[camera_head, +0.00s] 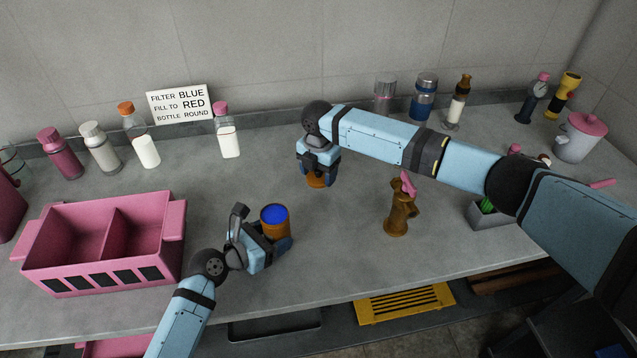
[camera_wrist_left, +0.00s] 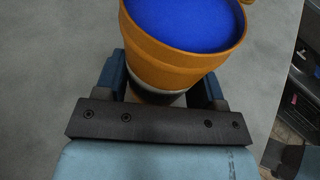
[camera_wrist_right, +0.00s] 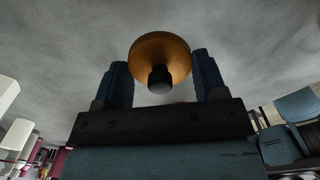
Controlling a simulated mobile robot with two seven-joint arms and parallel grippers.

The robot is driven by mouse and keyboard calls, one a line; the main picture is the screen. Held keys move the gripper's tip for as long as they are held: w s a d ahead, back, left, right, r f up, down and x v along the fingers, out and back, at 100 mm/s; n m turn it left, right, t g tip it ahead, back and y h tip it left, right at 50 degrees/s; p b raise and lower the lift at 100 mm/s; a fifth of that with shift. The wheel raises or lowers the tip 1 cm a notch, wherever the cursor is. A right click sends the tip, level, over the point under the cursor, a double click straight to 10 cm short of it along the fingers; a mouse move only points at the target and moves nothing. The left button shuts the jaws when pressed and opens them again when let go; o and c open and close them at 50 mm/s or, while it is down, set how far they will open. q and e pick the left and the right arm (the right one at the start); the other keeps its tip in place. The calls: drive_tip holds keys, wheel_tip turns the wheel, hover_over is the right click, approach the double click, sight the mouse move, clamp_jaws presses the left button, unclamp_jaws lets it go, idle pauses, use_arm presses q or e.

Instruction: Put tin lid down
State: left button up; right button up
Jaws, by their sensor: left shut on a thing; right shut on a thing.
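The orange tin (camera_head: 267,219) stands open on the counter, left of centre, with blue filling its mouth. My left gripper (camera_head: 272,243) is shut around its lower body, and the tin fills the left wrist view (camera_wrist_left: 170,68). The orange tin lid (camera_head: 317,182) is under my right gripper (camera_head: 317,168), to the right of and behind the tin. In the right wrist view the lid (camera_wrist_right: 176,52) shows its dark knob (camera_wrist_right: 160,79) between the fingers, which are shut on it. The lid is low over the counter; I cannot tell whether it touches.
A pink two-compartment crate (camera_head: 60,274) stands at the left. A brass tap-like fitting (camera_head: 400,214) stands right of the lid. Bottles and a sign (camera_head: 180,104) line the back wall. The counter between the tin and the brass fitting is clear.

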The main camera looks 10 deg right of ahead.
sight(318, 191)
drive_tip(key=shift+f, duration=1.95)
drive_tip(key=shift+f, duration=0.1)
drive_tip(key=o, duration=0.9)
wheel_tip(318, 191, up, 12)
drive_tip(key=shift+r, duration=0.15)
use_arm(q)
drive_tip(key=o, duration=0.8)
